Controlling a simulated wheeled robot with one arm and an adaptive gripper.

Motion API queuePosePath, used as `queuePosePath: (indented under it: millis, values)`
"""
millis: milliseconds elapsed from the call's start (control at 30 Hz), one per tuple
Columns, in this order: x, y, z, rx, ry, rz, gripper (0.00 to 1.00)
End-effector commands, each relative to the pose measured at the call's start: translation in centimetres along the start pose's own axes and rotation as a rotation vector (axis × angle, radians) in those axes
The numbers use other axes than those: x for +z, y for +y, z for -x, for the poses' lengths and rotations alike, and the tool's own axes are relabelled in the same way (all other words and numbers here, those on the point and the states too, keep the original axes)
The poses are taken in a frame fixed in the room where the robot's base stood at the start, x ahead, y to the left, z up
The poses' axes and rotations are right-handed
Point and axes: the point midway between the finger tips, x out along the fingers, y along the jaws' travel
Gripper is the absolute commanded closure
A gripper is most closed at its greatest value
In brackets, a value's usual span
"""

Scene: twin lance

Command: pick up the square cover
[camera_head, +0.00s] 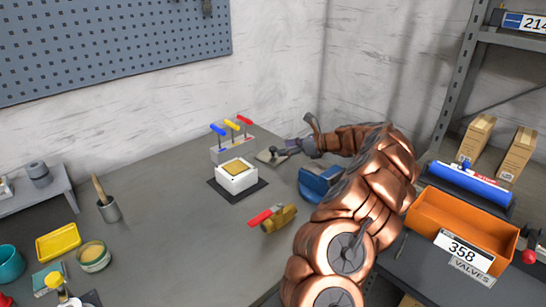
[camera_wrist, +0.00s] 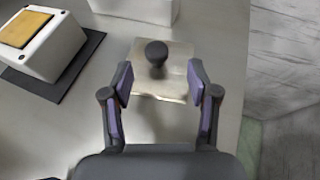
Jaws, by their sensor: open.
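The square cover (camera_wrist: 178,80) is a flat pale metal plate with a dark round knob (camera_wrist: 156,54) on top. It lies on the grey table in the wrist view. In the head view the cover (camera_head: 266,157) sits just right of the white box. My gripper (camera_wrist: 160,86) is open, its two purple-padded fingers spread on either side of the cover's near part in the picture. The knob lies beyond the fingertips, between their lines. I cannot tell the height gap or whether the fingers touch the plate. In the head view my gripper (camera_head: 290,147) is beside the cover.
A white box (camera_head: 237,179) with a yellow top stands on a dark mat. A grey block with coloured T-handles (camera_head: 232,148) is behind it. A blue vise-like object (camera_head: 320,183) and a brass valve (camera_head: 279,218) lie nearer. The wall is close on the right.

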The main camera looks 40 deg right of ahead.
Motion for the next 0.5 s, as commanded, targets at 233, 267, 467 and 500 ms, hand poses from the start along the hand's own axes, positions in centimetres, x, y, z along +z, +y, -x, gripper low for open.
queuePosePath:
  millis: [233, 267, 467, 500]
  values:
    - [0.0, 0.2, -1.8, 0.002, 0.002, 0.0, 0.4]
    - [0.1, 0.3, -2.2, 0.002, 0.002, 0.0, 0.4]
    - [-0.1, 0.4, -5.0, 0.0, 0.005, 0.0, 0.4]
    - [-0.1, 0.4, -5.3, 0.0, 0.005, 0.001, 0.4]
